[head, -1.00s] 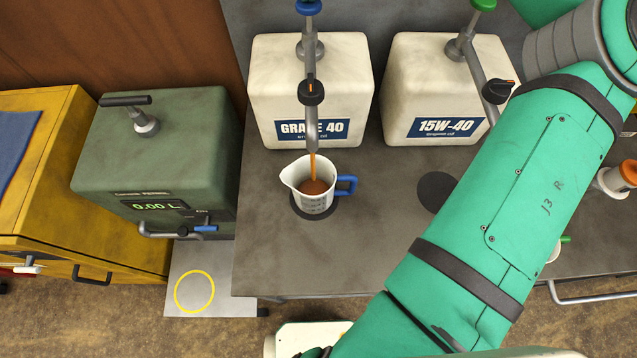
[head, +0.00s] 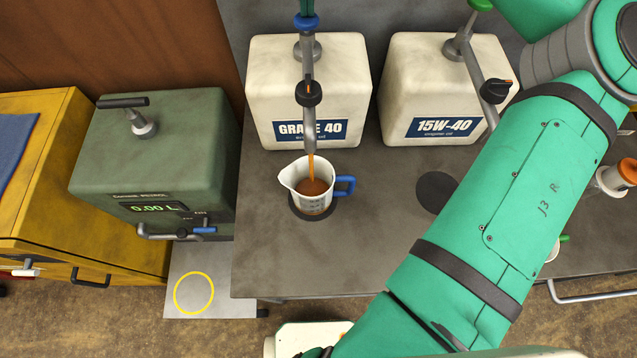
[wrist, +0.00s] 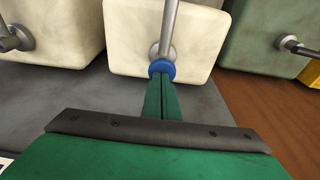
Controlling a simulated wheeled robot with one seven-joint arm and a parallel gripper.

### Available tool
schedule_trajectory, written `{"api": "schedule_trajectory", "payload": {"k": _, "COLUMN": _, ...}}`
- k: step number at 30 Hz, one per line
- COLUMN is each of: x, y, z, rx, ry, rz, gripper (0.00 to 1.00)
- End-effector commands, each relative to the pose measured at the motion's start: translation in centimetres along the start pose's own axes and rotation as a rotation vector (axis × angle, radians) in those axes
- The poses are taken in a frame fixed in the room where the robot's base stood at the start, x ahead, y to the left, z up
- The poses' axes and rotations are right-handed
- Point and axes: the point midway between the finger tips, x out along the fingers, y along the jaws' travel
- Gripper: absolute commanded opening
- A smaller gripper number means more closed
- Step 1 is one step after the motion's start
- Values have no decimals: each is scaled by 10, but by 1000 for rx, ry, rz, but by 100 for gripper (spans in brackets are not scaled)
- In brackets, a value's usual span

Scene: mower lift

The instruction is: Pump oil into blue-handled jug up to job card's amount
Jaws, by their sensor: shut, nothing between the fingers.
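The blue-handled jug (head: 312,190) stands upright on a dark round spot under the spout of the GRADE 40 oil container (head: 340,75). Brown oil runs from the spout into the jug, and oil shows inside it; its level against the marks is too small to read. The pump's blue knob (head: 306,22) is at the top of the head view, and in the wrist view the blue knob (wrist: 161,68) is at my fingertips. My gripper (wrist: 160,82) is shut with nothing between its fingers, its tips at the knob. The job card cannot be made out.
A 15W-40 container (head: 440,80) with a green knob stands to the right, with an empty dark spot (head: 437,192) before it. A green petrol pump (head: 155,160) reading 0.00 L stands left. My arm covers the right of the bench.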

Motion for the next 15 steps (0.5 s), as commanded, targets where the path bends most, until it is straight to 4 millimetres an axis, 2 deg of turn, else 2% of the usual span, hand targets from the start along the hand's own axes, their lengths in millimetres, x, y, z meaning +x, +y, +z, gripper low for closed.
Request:
{"api": "schedule_trajectory", "payload": {"k": 6, "x": 8, "y": -2, "z": 2, "rx": -5, "ry": -3, "rz": 1, "gripper": 0}}
{"api": "schedule_trajectory", "payload": {"k": 15, "x": 6, "y": 2, "z": 2, "rx": 1, "ry": -3, "rz": 2, "gripper": 0}}
